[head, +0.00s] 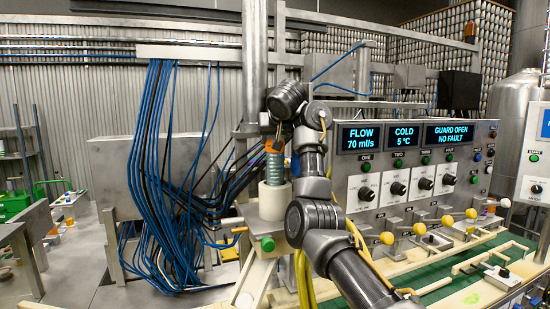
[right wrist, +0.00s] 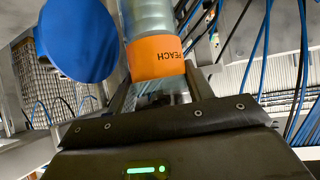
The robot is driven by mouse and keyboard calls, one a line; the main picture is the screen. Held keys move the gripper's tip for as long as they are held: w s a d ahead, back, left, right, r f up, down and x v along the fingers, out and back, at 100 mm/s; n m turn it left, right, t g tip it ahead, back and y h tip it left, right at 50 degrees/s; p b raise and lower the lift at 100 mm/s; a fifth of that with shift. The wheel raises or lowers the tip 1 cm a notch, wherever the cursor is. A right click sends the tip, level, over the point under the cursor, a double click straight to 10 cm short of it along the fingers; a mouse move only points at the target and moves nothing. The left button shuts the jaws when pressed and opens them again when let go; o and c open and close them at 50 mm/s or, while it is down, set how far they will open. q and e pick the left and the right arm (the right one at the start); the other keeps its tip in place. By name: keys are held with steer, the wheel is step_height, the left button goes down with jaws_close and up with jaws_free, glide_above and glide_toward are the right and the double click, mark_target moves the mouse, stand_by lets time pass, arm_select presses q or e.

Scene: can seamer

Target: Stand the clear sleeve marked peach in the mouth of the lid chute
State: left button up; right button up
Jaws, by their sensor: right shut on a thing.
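The clear sleeve (head: 272,168) is upright, ringed inside, with an orange band near its top. In the right wrist view the band reads PEACH on the sleeve (right wrist: 156,57). My right gripper (head: 275,143) is shut on the sleeve at its banded end, with a finger on either side in the wrist view (right wrist: 160,80). The sleeve's lower end lines up with the top of a pale, thick-walled round tube (head: 273,203), which looks like the lid chute. Its mouth is hidden, so I cannot tell how deep the sleeve sits. My left gripper is out of view.
A control panel (head: 405,185) with screens and knobs stands right of the tube. Blue cables (head: 165,170) hang close on its left. A steel post (head: 255,60) rises behind. A green knob (head: 267,244) sits below the tube. A blue disc (right wrist: 78,40) is beside the sleeve in the wrist view.

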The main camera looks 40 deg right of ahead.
mark_target(275, 155)
steer(key=shift+s+a+f, duration=0.1)
steer(key=shift+f, duration=0.8)
step_height(275, 155, down, 3)
steer(key=shift+f+p, duration=0.1)
steer(key=shift+p, duration=0.6)
steer(key=shift+f, duration=0.25)
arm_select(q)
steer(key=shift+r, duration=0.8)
